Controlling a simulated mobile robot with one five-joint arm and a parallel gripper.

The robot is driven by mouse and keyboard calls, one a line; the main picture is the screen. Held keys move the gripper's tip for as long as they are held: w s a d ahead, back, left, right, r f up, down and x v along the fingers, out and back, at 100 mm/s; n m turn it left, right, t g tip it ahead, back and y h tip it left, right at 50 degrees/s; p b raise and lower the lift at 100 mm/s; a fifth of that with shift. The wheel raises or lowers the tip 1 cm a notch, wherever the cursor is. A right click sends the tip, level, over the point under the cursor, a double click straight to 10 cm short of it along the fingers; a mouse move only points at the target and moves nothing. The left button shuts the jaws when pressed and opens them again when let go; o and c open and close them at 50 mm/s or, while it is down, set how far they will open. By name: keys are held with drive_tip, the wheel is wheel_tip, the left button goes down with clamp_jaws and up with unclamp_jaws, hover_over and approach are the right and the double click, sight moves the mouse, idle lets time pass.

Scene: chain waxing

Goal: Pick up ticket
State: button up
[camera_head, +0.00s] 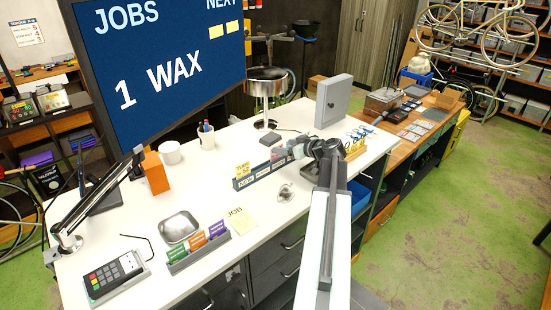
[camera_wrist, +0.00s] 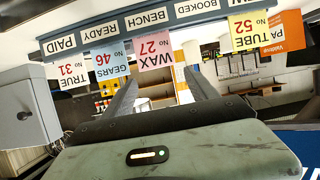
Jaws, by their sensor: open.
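The pink "WAX No 27" ticket (camera_wrist: 155,50) hangs upside down in the wrist view from a dark rail (camera_wrist: 115,30) labelled PAID, READY, BENCH and BOOKED. It is under the BENCH label. My gripper (camera_wrist: 160,76) is open, with one finger to each side of the ticket's lower picture edge; I cannot tell the depth gap. A "GEARS 46" ticket (camera_wrist: 108,60), a "TRUE 31" ticket (camera_wrist: 72,68) and a yellow "TUBE 52" ticket (camera_wrist: 251,31) hang on the same rail. In the head view the rail (camera_head: 240,184) stands on the white bench, partly hidden by my arm.
A screen (camera_head: 160,60) reads "JOBS, NEXT, 1 WAX". The white bench (camera_head: 130,215) holds a card terminal (camera_head: 117,276), a metal tray (camera_head: 180,226), a rack of coloured cards (camera_head: 200,248), a "JOB" sheet (camera_head: 238,220), mugs and a grey box (camera_head: 333,101).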

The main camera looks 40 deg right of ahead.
drive_tip(key=b+x, duration=0.1)
drive_tip(key=x, duration=0.1)
drive_tip(key=b+x, duration=0.1)
drive_tip(key=x, duration=0.2)
drive_tip(key=shift+w+d+f, duration=0.1)
drive_tip(key=shift+d+f, duration=0.1)
drive_tip(key=shift+f, duration=0.3)
drive_tip(key=shift+r, duration=0.1)
clamp_jaws()
drive_tip(key=shift+r, duration=0.15)
wheel_tip(320, 180, up, 18)
drive_tip(key=p, duration=1.7)
drive_tip(key=shift+p, duration=0.4)
drive_tip(key=shift+f, duration=0.2)
